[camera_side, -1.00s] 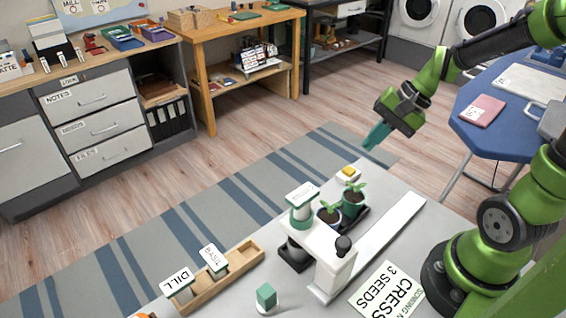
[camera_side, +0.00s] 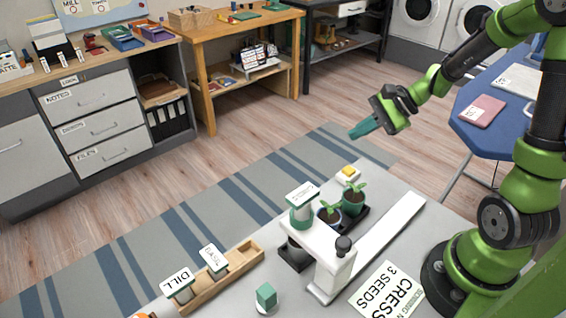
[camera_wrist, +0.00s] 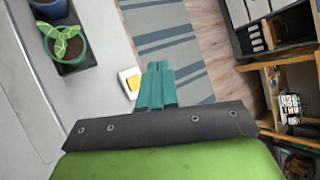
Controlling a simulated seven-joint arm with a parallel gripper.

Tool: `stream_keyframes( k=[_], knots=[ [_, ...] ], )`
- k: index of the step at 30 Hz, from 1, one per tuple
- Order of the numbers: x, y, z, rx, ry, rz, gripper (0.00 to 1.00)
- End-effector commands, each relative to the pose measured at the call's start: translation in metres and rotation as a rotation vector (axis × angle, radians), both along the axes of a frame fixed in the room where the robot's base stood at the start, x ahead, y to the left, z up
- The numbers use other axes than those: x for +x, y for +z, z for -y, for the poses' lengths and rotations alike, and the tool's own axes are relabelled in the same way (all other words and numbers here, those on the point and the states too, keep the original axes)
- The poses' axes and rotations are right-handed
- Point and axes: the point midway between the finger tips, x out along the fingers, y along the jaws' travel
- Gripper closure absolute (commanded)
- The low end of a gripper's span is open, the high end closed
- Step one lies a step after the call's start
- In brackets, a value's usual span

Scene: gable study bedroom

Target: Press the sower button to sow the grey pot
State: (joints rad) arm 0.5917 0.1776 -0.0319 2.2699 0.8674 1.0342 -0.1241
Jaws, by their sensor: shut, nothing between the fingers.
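The white sower (camera_side: 330,262) stands on the grey table, with a green-banded hopper (camera_side: 302,216) on top. A black round knob (camera_side: 343,244), which looks like its button, sits on its near end. A dark tray (camera_side: 293,256) is partly hidden under the sower. Beside it are a blue-rimmed pot (camera_side: 329,214) and a green pot (camera_side: 353,203), both with seedlings. I cannot make out a grey pot. My gripper (camera_side: 354,133), with teal fingers, is shut and empty, in the air beyond the sower. Its fingers also show in the wrist view (camera_wrist: 158,70).
A yellow block on a white base (camera_side: 348,173) is at the table's far corner. A wooden rack (camera_side: 225,274) holds DILL and BASIL labelled jars. A long white strip (camera_side: 390,235) runs behind the sower.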

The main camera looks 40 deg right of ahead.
Motion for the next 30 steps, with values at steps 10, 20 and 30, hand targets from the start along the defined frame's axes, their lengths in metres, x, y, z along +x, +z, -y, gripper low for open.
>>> stream_keyframes(
  k=[10,20,30],
  knots=[
    [-0.001,-0.049,-0.001,0.004,0.000,-0.006,1.00],
    [-0.001,-0.078,0.000,0.002,0.001,-0.003,1.00],
    [-0.001,-0.080,0.000,0.000,0.001,-0.002,1.00]
  ],
)
